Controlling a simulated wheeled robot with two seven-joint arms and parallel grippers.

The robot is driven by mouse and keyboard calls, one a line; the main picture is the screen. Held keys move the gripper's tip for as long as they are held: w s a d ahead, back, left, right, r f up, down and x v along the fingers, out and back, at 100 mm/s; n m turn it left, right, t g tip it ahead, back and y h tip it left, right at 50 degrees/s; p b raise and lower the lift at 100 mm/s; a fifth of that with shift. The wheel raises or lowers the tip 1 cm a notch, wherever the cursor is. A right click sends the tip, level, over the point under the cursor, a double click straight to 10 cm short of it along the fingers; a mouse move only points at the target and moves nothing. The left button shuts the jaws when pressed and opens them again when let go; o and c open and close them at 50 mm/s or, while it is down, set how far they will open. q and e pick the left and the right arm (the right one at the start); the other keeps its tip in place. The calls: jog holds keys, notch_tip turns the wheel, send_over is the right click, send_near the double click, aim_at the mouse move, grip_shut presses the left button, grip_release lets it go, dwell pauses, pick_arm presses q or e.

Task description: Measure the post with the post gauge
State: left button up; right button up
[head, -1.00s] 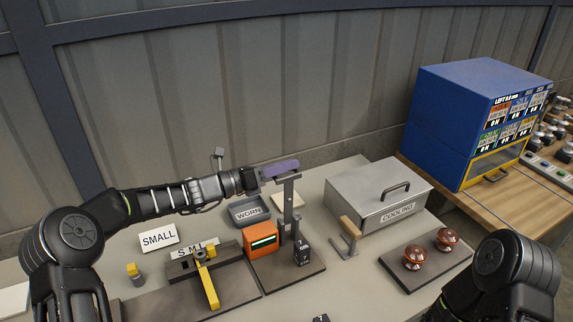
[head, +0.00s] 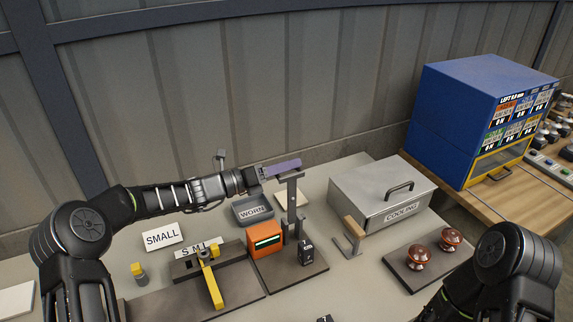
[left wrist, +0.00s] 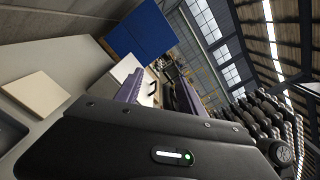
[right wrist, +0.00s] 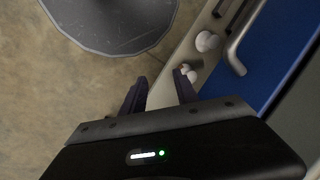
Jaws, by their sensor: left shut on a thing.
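My left gripper (head: 283,168) is in the head view, reaching right beside the top of a grey T-topped upright (head: 292,200). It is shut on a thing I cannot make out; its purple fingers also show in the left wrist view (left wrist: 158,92). The upright stands by an orange display box (head: 265,240) and a small dark block (head: 306,254). A dark fixture with a yellow bar (head: 214,290) carries an S M L plate; it looks like the post gauge. A small yellow-topped piece (head: 138,272) stands left of it. My right gripper (right wrist: 160,88) is open and empty in its wrist view.
A SMALL sign (head: 163,237) and a grey WORN tray (head: 236,217) lie toward the back. A metal COOLING box (head: 350,210) stands right of the upright. Two red-brown insulators (head: 418,258) stand on a dark mat. A blue cabinet (head: 440,100) is at the back right.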

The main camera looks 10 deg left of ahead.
pick_arm(q)
jog(key=shift+s+a+f, duration=0.15)
jog(key=shift+s+f, duration=0.05)
jog(key=shift+f, duration=0.5)
jog(key=r+b+v, duration=0.1)
jog(key=b+v, duration=0.1)
jog(key=v, duration=0.5)
jog(key=shift+s+a, duration=0.2)
jog(key=shift+a, duration=0.05)
